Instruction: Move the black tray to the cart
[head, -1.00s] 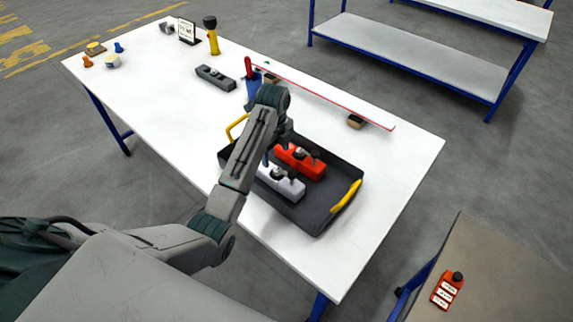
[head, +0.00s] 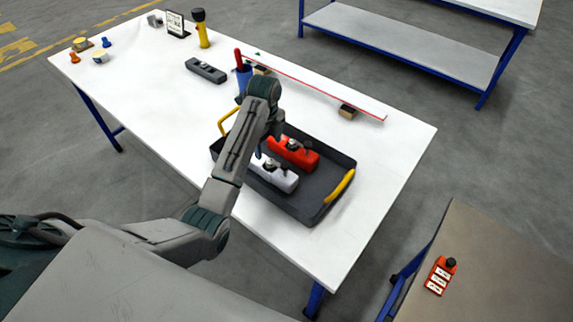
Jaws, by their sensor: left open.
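The black tray (head: 312,208) lies on the white table (head: 385,155), near its front right part. It has a yellow handle at each end and holds a red block-shaped part (head: 293,152) and a light grey one (head: 275,177). My left arm reaches over the tray's left end. My left gripper (head: 262,153) is open and points down near the left handle (head: 228,122); the arm hides most of its fingers, so I cannot tell whether it touches anything. The cart (head: 510,265), with a brown top and blue frame, stands at the lower right. My right gripper is not in view.
A red labelled device (head: 440,276) lies on the cart's near left part. Behind the tray are a blue cup (head: 243,78), a long red-edged strip (head: 330,93) and a dark grey block (head: 206,71). A floor gap separates table and cart.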

